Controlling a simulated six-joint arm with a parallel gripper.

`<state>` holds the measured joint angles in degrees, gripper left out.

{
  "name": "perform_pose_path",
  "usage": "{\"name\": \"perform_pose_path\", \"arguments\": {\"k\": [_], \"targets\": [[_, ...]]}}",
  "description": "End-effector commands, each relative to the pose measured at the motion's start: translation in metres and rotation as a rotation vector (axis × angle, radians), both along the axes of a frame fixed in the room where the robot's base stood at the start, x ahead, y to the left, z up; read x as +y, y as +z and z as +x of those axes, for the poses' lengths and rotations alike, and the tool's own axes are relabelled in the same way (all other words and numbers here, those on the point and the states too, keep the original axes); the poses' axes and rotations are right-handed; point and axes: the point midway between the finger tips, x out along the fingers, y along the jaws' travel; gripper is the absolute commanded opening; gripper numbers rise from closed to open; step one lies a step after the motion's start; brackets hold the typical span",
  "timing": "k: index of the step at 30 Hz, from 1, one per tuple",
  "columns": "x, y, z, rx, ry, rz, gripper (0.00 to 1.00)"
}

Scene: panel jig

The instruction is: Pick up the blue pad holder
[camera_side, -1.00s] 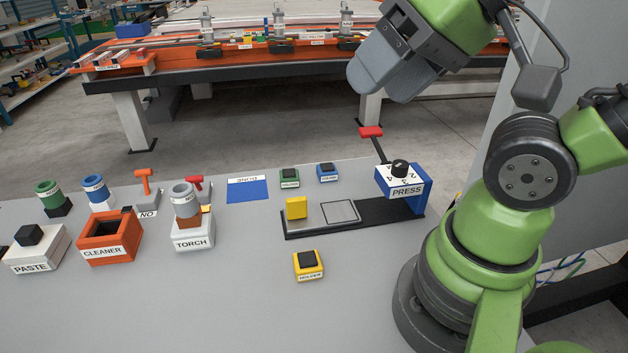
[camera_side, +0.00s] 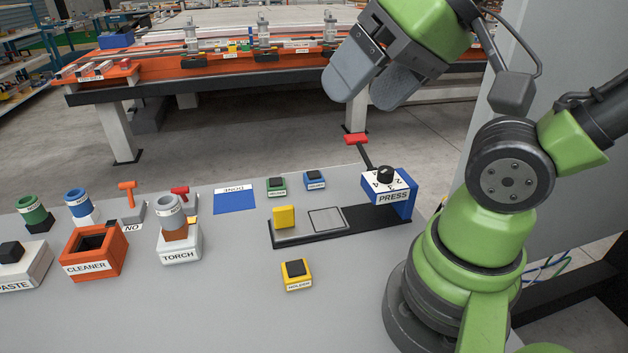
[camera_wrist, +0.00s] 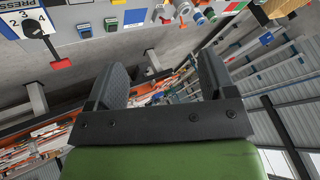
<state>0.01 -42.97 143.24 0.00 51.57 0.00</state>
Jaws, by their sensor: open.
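The blue pad holder (camera_side: 315,180) is a small blue block with a dark top, standing at the back of the grey table, just right of a green holder (camera_side: 276,187). In the wrist view a small blue block (camera_wrist: 84,30) near the top left looks like the same holder. My gripper (camera_side: 362,90) is raised high beyond the table's back edge, above and to the right of the blue holder, well apart from it. Its two fingers are spread and empty; they also show in the wrist view (camera_wrist: 163,80).
The blue press (camera_side: 392,192) with its red-tipped lever (camera_side: 356,139) stands right of the holder. A yellow holder (camera_side: 296,274) is in front. A blue mat (camera_side: 235,201), torch stand (camera_side: 180,243) and orange cleaner box (camera_side: 94,252) lie left. The front of the table is clear.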

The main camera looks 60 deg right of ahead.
Motion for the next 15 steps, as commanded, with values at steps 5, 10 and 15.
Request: {"name": "perform_pose_path", "arguments": {"k": [5,10,15], "targets": [[0.000,0.000,0.001,0.003,-0.005,0.002,0.77],[-0.008,0.006,0.022,0.069,-0.123,0.043,0.77],[-0.032,0.008,0.072,0.206,-0.410,0.134,0.77]]}}
